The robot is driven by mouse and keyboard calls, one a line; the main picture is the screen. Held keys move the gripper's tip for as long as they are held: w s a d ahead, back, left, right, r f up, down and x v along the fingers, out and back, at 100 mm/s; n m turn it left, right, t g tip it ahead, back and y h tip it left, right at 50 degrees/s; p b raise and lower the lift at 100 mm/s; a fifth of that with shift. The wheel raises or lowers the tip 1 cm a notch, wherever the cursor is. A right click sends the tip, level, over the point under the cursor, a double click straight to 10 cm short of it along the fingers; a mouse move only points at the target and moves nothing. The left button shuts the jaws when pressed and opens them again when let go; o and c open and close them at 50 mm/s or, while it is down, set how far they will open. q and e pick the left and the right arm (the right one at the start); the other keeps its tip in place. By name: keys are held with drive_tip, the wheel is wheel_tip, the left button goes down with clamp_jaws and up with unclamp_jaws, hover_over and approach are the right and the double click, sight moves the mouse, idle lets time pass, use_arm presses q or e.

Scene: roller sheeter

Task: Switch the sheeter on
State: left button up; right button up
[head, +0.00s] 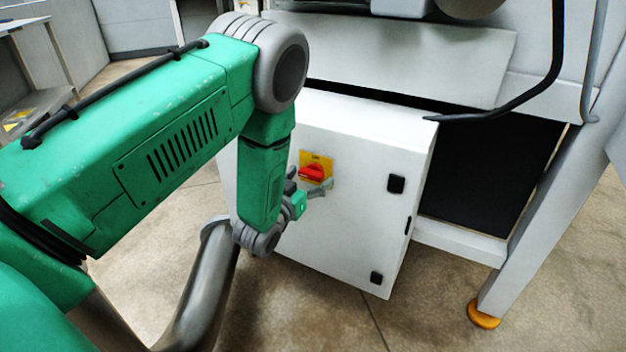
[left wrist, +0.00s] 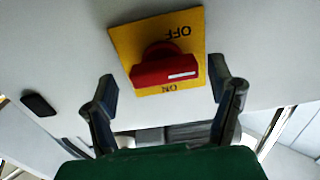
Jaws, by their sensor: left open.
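The sheeter's red rotary switch (head: 312,172) sits on a yellow plate (head: 318,160) on the front of a white control box (head: 350,215). In the left wrist view the red knob (left wrist: 165,72) shows close up, with "OFF" and "ON" printed upside down on its plate (left wrist: 185,30). The knob's handle lies across, with a white mark at its right end. My left gripper (head: 308,186) is at the switch, just below it in the head view. In the left wrist view its open fingers (left wrist: 165,95) stand on either side of the knob, apart from it. My right gripper is not in view.
Black latches (head: 396,184) are on the box's right side. A black cable (head: 530,100) hangs from the sheeter. A grey leg with an orange foot (head: 483,314) stands at the right. The floor in front of the box is clear.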

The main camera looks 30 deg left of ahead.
use_arm(q)
drive_tip(key=shift+w+a+f, duration=0.15)
drive_tip(key=shift+w+a, duration=0.3)
drive_tip(key=shift+w, duration=0.3)
drive_tip(key=shift+d, duration=0.2)
drive_tip(key=c, duration=0.3)
drive_tip(key=shift+d, duration=0.1)
drive_tip(key=c, duration=0.9)
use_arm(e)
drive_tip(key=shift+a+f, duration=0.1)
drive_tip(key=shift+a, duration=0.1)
